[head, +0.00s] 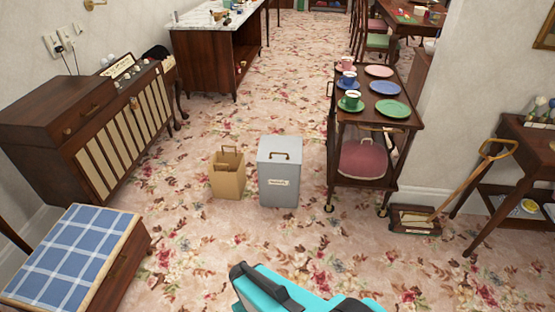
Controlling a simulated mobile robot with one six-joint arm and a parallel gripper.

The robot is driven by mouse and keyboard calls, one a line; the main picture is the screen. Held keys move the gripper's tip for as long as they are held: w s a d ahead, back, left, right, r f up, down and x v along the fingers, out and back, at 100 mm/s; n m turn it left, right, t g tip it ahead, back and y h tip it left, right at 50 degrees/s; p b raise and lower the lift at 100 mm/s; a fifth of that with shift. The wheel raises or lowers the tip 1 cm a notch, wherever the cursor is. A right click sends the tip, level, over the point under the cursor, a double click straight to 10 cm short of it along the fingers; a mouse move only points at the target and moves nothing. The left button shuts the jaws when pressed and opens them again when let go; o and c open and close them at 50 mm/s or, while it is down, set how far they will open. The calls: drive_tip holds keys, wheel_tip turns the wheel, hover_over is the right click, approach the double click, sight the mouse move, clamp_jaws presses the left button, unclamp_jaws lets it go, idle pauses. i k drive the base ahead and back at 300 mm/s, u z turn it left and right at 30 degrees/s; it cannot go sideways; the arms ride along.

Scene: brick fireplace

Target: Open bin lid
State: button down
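A grey box-shaped bin (279,180) stands upright on the carpet near the middle of the head view. Its flat grey lid (268,147) is closed on top, with a brass-coloured handle. A small white label is on its front. My gripper's fingertips cannot be made out in this view. A teal and black shape at the bottom edge, in front of the bin, looks like part of my arm, well apart from the bin.
A brown paper bag (228,176) stands close left of the bin. A wooden trolley (345,105) with cups and plates stands to the right. A blue checked stool (75,250) is front left. Carpet before the bin is clear.

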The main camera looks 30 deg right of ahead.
sight(278, 149)
drive_tip(key=u, duration=0.2)
drive_tip(key=i, duration=1.05)
drive_tip(key=u, duration=0.15)
